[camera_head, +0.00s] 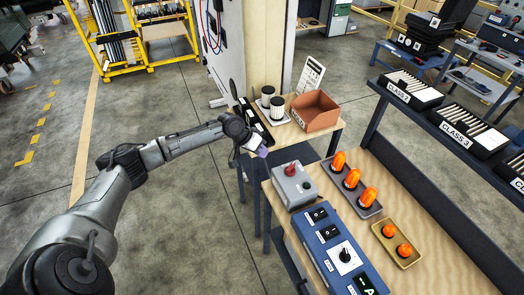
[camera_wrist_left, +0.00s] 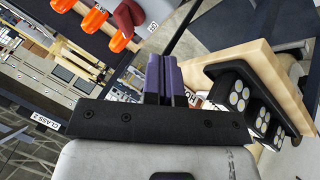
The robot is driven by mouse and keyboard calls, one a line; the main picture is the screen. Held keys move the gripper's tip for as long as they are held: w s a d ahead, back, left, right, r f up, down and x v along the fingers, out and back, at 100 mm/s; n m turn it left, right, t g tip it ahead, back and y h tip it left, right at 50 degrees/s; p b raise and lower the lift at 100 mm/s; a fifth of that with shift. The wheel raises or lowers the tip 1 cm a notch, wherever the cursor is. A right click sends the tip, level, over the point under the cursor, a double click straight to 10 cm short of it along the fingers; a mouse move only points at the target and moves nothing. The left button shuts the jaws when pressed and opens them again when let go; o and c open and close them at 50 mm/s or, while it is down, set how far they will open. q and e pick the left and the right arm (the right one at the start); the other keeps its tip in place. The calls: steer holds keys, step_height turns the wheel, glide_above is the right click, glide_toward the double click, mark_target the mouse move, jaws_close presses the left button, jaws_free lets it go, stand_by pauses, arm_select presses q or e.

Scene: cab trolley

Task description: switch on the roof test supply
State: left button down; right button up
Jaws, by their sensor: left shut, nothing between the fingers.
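A grey box (camera_head: 294,187) with a red switch knob (camera_head: 290,170) on top stands at the near-left of the wooden bench. A blue panel (camera_head: 338,250) with black rocker switches (camera_head: 318,215) and a round dial (camera_head: 345,254) lies in front of it. I cannot read which one is the roof test supply. My left gripper (camera_head: 263,152), with purple fingertips, is shut and empty, in the air just behind and left of the grey box. Its fingers also show together in the left wrist view (camera_wrist_left: 164,78), below a dark red part (camera_wrist_left: 128,18), probably the knob. My right gripper is not in view.
Orange beacons (camera_head: 352,178) stand on a dark tray right of the grey box, with two orange domes (camera_head: 396,240) nearer. A side table holds an open brown box (camera_head: 315,110) and dark-topped canisters (camera_head: 277,107). Class-labelled trays (camera_head: 410,90) line the raised shelf.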

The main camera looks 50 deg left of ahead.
mark_target(281, 172)
arm_select(q)
steer(key=x, duration=0.6)
steer(key=shift+w+d+f, duration=0.15)
steer(key=shift+w+f, duration=0.05)
steer(key=shift+w+d, duration=0.25)
steer(key=shift+d, duration=0.8)
steer(key=shift+w+d+p, duration=0.2)
steer(key=shift+d+p, duration=0.2)
steer(key=shift+d, duration=0.45)
